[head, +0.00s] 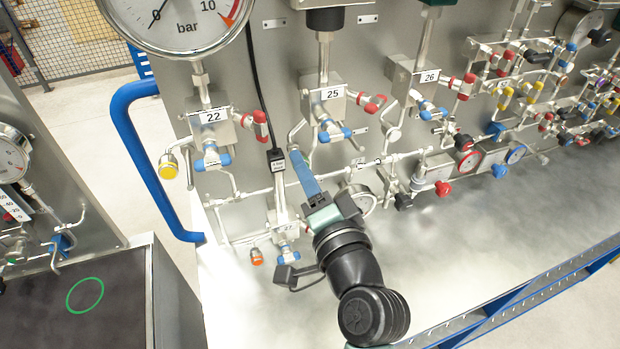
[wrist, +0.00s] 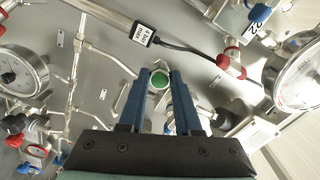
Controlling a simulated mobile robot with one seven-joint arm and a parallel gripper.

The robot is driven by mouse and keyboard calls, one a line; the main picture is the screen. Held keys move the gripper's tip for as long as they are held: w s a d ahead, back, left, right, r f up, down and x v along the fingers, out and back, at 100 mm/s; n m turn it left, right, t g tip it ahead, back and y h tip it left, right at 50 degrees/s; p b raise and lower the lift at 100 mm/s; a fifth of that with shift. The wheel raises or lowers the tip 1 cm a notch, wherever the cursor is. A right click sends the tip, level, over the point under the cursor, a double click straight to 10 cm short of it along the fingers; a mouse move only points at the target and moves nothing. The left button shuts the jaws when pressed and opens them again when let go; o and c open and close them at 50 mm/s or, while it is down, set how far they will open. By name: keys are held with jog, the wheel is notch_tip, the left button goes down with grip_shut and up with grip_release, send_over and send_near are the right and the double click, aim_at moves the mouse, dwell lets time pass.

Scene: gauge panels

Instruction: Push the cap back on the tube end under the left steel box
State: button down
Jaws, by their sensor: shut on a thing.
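My gripper (head: 296,158) reaches up to the panel, its blue fingers just right of the cable tag. In the wrist view the fingers (wrist: 159,76) are shut on a round green cap (wrist: 159,79). The cap is hidden behind the fingers in the head view. The left steel box (head: 209,125), labelled 22, is up and left of my gripper, with a blue-handled valve (head: 212,158) below it. Its 22 label also shows at the upper right of the wrist view. I cannot make out an open tube end for certain. The cap looks apart from the box's piping.
A large gauge (head: 180,18) sits above box 22. A black cable with a tag (head: 276,158) hangs close to my fingers. Box 25 (head: 323,100) is above my gripper. A yellow-ended fitting (head: 168,168) and a blue rail (head: 145,160) are at the left.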

jog(key=shift+w+a, duration=0.2)
jog(key=shift+w, duration=0.3)
jog(key=shift+w+a, duration=0.15)
jog(key=shift+w, duration=0.3)
dwell(2.0)
jog(key=c, duration=0.5)
grip_release()
jog(key=b+v, duration=0.5)
jog(key=v, duration=0.8)
jog(key=shift+r, duration=0.1)
jog(key=shift+w, duration=0.1)
